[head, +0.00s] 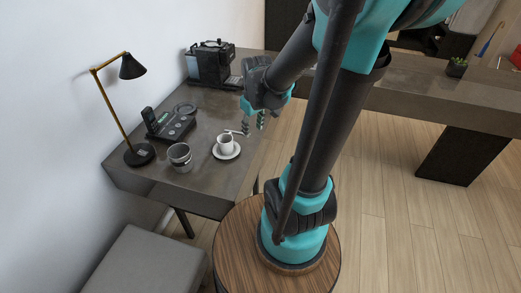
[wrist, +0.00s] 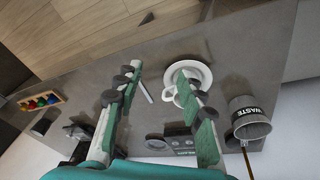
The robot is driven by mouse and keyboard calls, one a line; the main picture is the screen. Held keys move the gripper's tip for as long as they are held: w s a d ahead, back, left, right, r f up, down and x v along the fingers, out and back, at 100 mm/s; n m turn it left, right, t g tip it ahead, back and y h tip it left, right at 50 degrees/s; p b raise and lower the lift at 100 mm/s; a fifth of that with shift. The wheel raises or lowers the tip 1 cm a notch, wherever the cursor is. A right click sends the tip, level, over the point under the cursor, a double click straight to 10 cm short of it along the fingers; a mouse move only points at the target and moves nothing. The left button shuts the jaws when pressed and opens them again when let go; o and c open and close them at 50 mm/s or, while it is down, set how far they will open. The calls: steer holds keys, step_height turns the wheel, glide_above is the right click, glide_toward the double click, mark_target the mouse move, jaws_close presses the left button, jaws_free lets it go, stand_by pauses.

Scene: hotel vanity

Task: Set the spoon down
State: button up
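A thin pale spoon (wrist: 146,92) shows in the wrist view between my fingers, close to the left one. In the head view the spoon (head: 234,132) is a thin light line between the cup and my fingertips. I cannot tell whether it touches the desk. My gripper (head: 253,125) is over the desk's right edge, and its fingers stand wide apart in the wrist view (wrist: 160,76). A white cup (head: 225,141) stands on a white saucer (head: 229,155) just left of my fingertips. In the wrist view the right finger partly covers the cup and saucer (wrist: 207,73).
A grey waste bin (head: 180,158), a desk phone (head: 172,124) and a black lamp (head: 139,155) stand left of the cup. A coffee machine (head: 211,63) is at the back. The dark desk (head: 213,184) is clear in front of the saucer.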

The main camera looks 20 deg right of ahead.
steer(key=s+f+m+t, duration=0.1)
steer(key=s+f+m, duration=0.2)
steer(key=s, duration=0.6)
steer(key=shift+m+t, duration=0.3)
steer(key=shift+m, duration=0.5)
